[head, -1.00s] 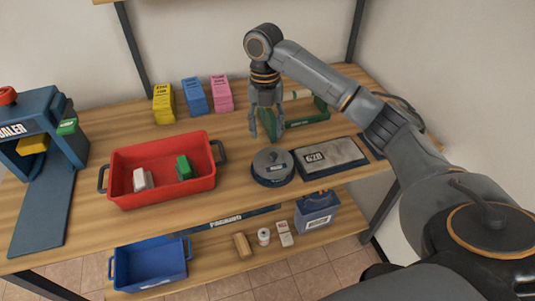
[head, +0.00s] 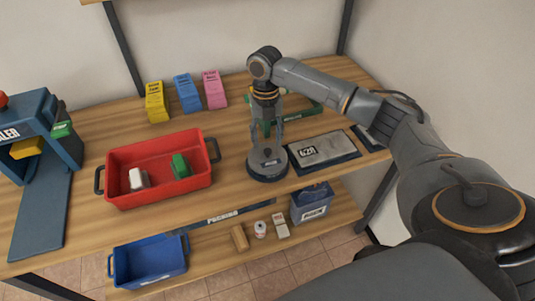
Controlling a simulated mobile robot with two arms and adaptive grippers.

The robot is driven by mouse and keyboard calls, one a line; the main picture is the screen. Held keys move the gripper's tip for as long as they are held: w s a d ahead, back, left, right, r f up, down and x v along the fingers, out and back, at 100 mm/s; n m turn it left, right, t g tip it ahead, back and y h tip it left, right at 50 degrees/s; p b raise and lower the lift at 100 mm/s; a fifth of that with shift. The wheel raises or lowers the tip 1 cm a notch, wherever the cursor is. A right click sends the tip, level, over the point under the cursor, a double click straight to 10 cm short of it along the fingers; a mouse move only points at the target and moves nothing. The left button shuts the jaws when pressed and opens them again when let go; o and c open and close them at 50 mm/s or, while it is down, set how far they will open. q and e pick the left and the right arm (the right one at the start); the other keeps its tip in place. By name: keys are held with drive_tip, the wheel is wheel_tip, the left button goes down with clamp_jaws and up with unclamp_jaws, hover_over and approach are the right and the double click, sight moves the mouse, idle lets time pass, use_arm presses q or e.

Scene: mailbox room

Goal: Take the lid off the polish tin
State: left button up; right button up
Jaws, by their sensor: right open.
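The polish tin (head: 267,173) is a round, dark tin on the table, right of the red tray. Its grey lid (head: 262,158) sits on top. My right gripper (head: 267,150) points straight down over the tin, its open fingers reaching to about the lid's height. I cannot tell whether the fingers touch the lid. The gripper hides part of the lid's top. My left gripper is not in view.
A red tray (head: 118,159) holds a white block and a green block, left of the tin. A flat grey pad (head: 325,148) lies close on the right. A green-framed object (head: 303,108) stands behind. Yellow, blue and pink boxes stand at the back.

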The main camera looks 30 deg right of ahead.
sight(267, 150)
drive_tip(key=shift+s+a+f+p, duration=0.1)
drive_tip(key=shift+f+p, duration=0.05)
drive_tip(key=shift+f, duration=0.7)
drive_tip(key=shift+s+f+p, duration=0.1)
drive_tip(key=shift+f+p, duration=0.05)
drive_tip(key=shift+f, duration=0.65)
drive_tip(key=shift+c, duration=0.2)
clamp_jaws()
drive_tip(key=shift+r, duration=0.1)
